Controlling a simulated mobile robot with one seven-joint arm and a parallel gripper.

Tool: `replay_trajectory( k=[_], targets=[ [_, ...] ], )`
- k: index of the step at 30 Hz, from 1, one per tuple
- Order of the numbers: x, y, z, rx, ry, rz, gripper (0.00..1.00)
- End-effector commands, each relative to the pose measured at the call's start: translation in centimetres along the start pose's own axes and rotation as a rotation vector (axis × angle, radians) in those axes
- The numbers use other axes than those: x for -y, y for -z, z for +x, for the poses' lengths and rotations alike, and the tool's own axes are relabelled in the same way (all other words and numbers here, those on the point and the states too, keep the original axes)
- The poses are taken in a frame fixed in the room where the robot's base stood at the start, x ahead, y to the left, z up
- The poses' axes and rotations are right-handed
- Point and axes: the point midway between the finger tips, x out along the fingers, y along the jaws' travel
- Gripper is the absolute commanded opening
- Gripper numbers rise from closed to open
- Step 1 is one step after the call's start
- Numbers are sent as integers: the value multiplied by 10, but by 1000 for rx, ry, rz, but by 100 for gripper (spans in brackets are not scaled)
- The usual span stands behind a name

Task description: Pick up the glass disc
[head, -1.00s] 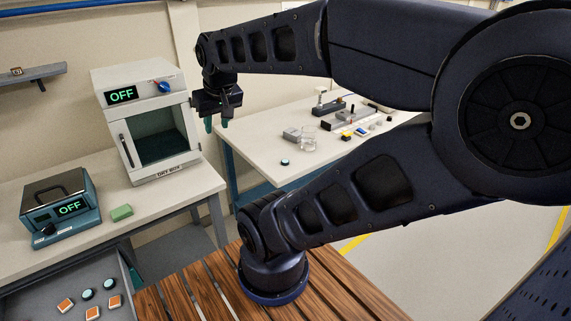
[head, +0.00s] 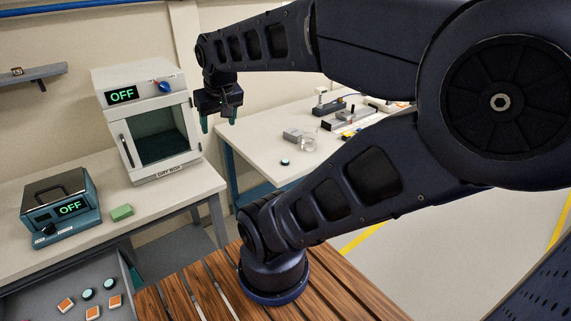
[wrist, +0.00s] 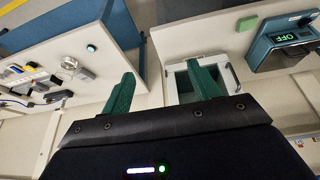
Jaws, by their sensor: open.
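A small round disc with a pale teal top (head: 285,162) lies near the front left corner of the back table; it also shows in the wrist view (wrist: 91,48). Two similar discs, one upper (head: 109,283) and one lower (head: 88,295), lie in the grey tray at lower left. I cannot tell which of these is glass. My gripper (head: 219,121) is open and empty, pointing down in the air beside the dry box, apart from all the discs. Its green fingers show spread in the wrist view (wrist: 160,70).
The dry box (head: 152,148), reading OFF, stands on the left bench with its door shut. A teal device (head: 60,208) and a green block (head: 121,212) are on that bench. The back table holds a clear glass dish (head: 308,142) and several tools. Orange squares (head: 66,305) share the tray.

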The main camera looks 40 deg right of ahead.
Motion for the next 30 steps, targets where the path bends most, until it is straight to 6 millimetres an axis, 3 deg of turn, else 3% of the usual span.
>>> replay_trajectory(
  k=[15, 24, 30],
  targets=[
    [-104, 71, 80, 14, -302, 261, 61],
    [-171, 94, 136, 10, -401, 375, 61],
    [-216, 99, 179, 8, -427, 442, 61]
  ],
)
